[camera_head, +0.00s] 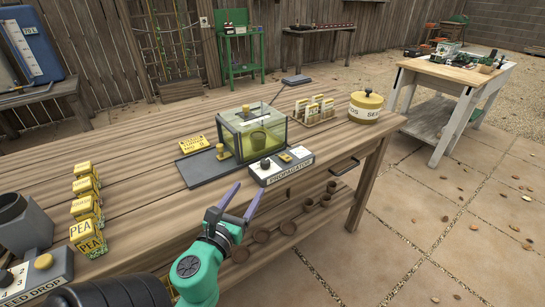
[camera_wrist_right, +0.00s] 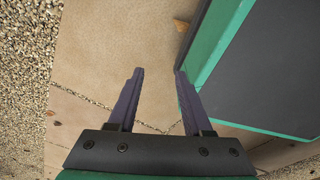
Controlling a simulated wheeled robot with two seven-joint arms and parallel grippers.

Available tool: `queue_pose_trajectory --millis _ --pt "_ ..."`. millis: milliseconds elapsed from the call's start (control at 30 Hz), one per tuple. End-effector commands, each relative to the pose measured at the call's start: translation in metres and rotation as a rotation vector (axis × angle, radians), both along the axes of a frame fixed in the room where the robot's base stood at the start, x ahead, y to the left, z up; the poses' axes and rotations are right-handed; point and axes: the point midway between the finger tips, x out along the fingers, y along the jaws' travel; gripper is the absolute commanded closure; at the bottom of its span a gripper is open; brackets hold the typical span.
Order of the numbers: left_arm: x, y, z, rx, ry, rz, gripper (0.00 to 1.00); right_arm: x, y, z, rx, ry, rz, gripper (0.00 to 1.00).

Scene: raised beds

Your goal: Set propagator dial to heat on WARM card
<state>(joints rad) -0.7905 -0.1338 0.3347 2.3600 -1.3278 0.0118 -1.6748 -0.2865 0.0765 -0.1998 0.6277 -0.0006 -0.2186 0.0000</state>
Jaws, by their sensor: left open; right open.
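The propagator (camera_head: 252,132) is a clear yellowish box with a pot inside, on the wooden bench. In front of it sits a grey and white control box (camera_head: 282,170) lettered PROPAGATOR, with a black dial (camera_head: 265,163) and a yellow button (camera_head: 286,157). The dial's setting is too small to read. A yellow card (camera_head: 193,145) with dark print stands left of the propagator; I cannot read whether it says WARM. My left gripper (camera_head: 250,186) is open and empty, just in front of the control box and apart from the dial. My right gripper (camera_wrist_right: 158,72) is open and empty above the paving.
Yellow PEA packets (camera_head: 87,210) and a seed drop box (camera_head: 38,276) are at the bench's left. A rack of packets (camera_head: 315,110) and a yellow seed tin (camera_head: 366,106) stand right of the propagator. Small pots (camera_head: 262,236) sit below the bench's front edge.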

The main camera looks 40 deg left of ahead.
Motion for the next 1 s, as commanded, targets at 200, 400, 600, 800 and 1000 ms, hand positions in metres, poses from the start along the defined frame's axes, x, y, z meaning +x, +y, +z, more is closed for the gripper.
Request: queue_pose_trajectory --millis 200,400,600,800,1000 --pt "0.046 0.014 0.009 -0.002 -0.005 -0.003 0.34 -0.007 0.0 0.033 -0.001 0.012 0.0 0.5" --pt "0.097 0.032 0.004 -0.005 -0.004 -0.001 0.34 -0.024 -0.003 0.045 -0.006 0.04 0.0 0.5" --pt "0.128 0.042 0.0 -0.006 -0.002 0.001 0.34 -0.014 -0.003 0.049 -0.004 0.025 0.001 0.5" --pt "0.133 0.044 -0.002 -0.006 -0.001 0.0 0.34 -0.013 -0.003 0.049 -0.005 0.021 0.001 0.5" --pt "0.133 0.044 -0.001 -0.006 -0.001 0.0 0.72 -0.013 -0.003 0.049 -0.005 0.021 0.001 0.5"
